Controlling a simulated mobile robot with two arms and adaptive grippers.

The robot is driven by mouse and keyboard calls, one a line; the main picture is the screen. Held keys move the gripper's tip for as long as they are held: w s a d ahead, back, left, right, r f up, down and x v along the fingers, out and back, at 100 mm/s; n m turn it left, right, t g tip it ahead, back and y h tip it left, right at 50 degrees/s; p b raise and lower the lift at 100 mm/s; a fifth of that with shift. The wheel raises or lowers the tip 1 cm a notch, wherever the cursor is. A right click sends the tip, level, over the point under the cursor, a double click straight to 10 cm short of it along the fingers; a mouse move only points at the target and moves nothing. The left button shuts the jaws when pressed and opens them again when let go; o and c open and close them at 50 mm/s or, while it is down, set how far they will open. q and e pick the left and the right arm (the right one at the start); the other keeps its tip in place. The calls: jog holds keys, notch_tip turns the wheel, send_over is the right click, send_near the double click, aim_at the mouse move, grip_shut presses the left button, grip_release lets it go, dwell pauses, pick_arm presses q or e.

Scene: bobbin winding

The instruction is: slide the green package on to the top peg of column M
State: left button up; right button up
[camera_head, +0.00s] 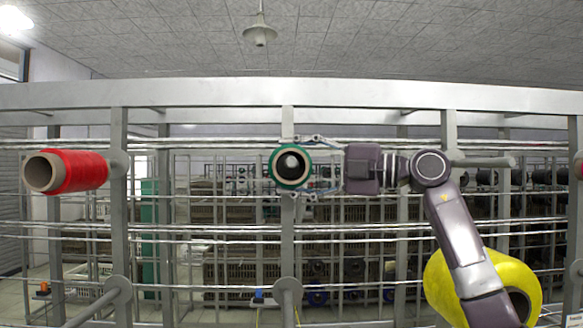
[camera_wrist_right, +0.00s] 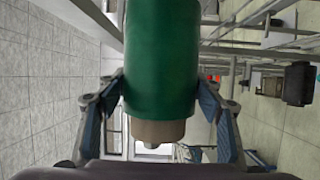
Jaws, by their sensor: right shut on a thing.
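The green package (camera_head: 290,181) is a spool with a tan core, seen end-on at the top of the middle column (camera_head: 287,225). A pale peg tip (camera_head: 291,162) shows inside its core, so the package appears lined up with or around the top peg; how far along it sits cannot be told. My right gripper (camera_head: 306,167) reaches in from the right and is shut on it. In the right wrist view the fingers (camera_wrist_right: 160,88) flank the green package (camera_wrist_right: 162,60), and a small tip pokes out below its core. My left gripper is not in view. No readable column letter shows.
A red package (camera_head: 78,171) sits on the left column's top peg. The right column's top peg (camera_head: 486,161) is bare, close to my arm. A yellow package (camera_head: 515,275) is partly behind my arm. Lower pegs on the middle (camera_head: 287,290) and left (camera_head: 100,305) columns are bare.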

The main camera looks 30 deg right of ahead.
jog(key=shift+f, duration=0.45)
dwell(0.6)
jog(key=o, duration=1.4)
jog(key=shift+d, duration=0.1)
